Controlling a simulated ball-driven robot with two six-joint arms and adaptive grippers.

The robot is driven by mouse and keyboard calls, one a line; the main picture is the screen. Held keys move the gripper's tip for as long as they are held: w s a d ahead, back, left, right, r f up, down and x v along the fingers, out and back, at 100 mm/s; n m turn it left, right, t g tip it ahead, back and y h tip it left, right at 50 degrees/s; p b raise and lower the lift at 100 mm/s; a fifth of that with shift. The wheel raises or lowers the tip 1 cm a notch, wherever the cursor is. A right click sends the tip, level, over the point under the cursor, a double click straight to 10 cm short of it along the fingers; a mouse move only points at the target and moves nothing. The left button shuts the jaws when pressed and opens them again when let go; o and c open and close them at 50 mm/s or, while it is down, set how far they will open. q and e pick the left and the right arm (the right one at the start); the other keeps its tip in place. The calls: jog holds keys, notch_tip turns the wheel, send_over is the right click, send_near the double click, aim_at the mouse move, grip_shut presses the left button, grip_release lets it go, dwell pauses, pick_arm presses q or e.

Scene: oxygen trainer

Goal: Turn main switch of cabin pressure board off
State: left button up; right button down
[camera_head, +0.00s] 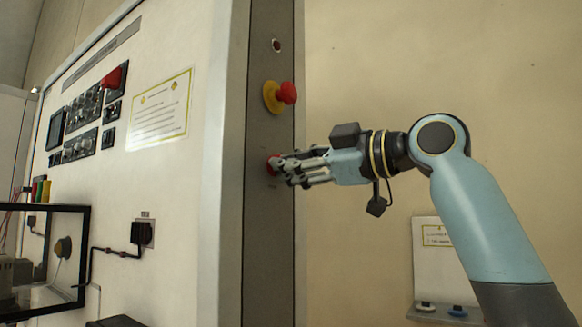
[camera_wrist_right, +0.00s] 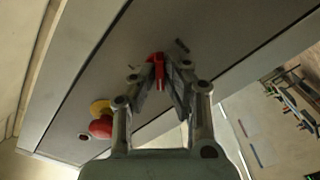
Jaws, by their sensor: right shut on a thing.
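The main switch (camera_head: 272,164) is a red knob on the grey side strip of the cabin pressure board (camera_head: 225,230). It also shows in the right wrist view as a red piece (camera_wrist_right: 156,66) between my fingers. My right gripper (camera_head: 277,165) reaches in from the right, and its fingertips are shut on the red switch. In the right wrist view the fingers of the right gripper (camera_wrist_right: 160,84) meet at the switch. The fingers partly hide the switch, so its exact position is hard to tell. My left gripper is not in view.
A red mushroom button on a yellow base (camera_head: 271,97) sits above the switch on the same strip. A small dark red lamp (camera_head: 276,45) is higher up. The board's front carries instruments, a notice (camera_head: 160,108) and a socket (camera_head: 143,233). A white wall panel (camera_head: 437,258) hangs at the right.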

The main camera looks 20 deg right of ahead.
jog(key=c, duration=1.4)
grip_release()
jog(key=shift+v, duration=6)
